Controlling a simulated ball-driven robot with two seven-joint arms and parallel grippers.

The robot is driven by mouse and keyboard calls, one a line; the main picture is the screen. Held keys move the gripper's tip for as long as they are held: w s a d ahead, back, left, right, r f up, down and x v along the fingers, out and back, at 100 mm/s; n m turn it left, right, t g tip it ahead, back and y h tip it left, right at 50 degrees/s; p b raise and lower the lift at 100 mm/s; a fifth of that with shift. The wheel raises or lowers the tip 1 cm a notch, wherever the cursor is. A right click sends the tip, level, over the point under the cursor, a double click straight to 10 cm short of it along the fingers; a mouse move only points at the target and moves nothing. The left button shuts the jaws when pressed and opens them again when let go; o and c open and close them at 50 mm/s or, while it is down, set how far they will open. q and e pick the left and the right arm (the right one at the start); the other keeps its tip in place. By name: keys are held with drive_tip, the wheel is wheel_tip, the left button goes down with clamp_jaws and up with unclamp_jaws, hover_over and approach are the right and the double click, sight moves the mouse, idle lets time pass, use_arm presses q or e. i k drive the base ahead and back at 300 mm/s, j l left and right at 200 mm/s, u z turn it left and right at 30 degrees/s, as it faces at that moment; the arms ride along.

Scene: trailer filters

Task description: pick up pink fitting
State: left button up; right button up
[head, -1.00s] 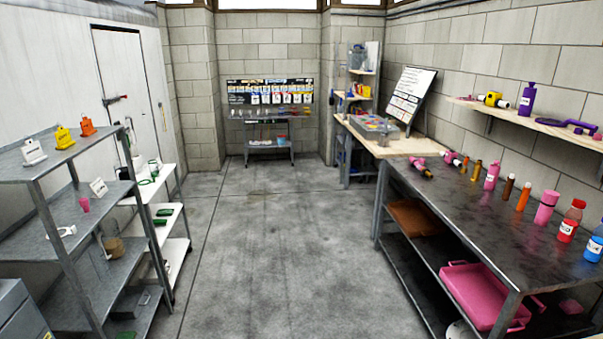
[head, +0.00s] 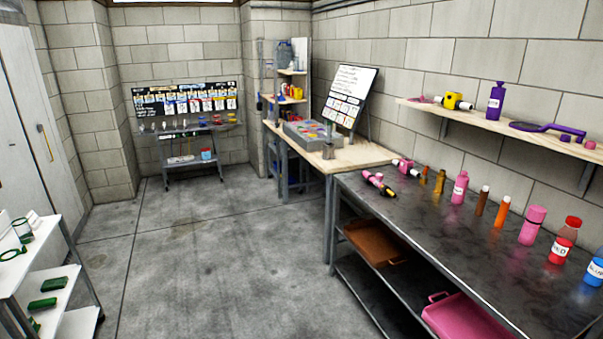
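Two small pink-and-dark pieces lie at the far end of the dark metal workbench (head: 440,225) on the right. The nearer pink piece (head: 378,184) lies slanted near the bench's left edge. The farther pink piece (head: 404,166) lies just behind it, towards the wall. They are too small to tell whether either is the pink fitting. A pink bottle (head: 460,187) and a pink cylinder (head: 532,225) stand upright on the same bench. Neither of my grippers is in view.
A brown tray (head: 375,243) and a pink bin (head: 470,322) sit on the shelf below. A wooden workbench (head: 350,156) with a grey case adjoins behind. A white shelf unit (head: 22,272) stands at left. The concrete floor (head: 220,270) between is clear.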

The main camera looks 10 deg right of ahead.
sight(386, 190)
drive_tip(key=i+j+z, duration=0.25)
drive_tip(key=i+z, duration=0.25)
drive_tip(key=i+j+z, duration=0.5)
drive_tip(key=i+z, duration=0.1)
drive_tip(key=z, duration=0.25)
drive_tip(key=i+j+z, duration=0.3)
drive_tip(key=i+z, duration=0.15)
drive_tip(key=i+j+z, duration=0.4)
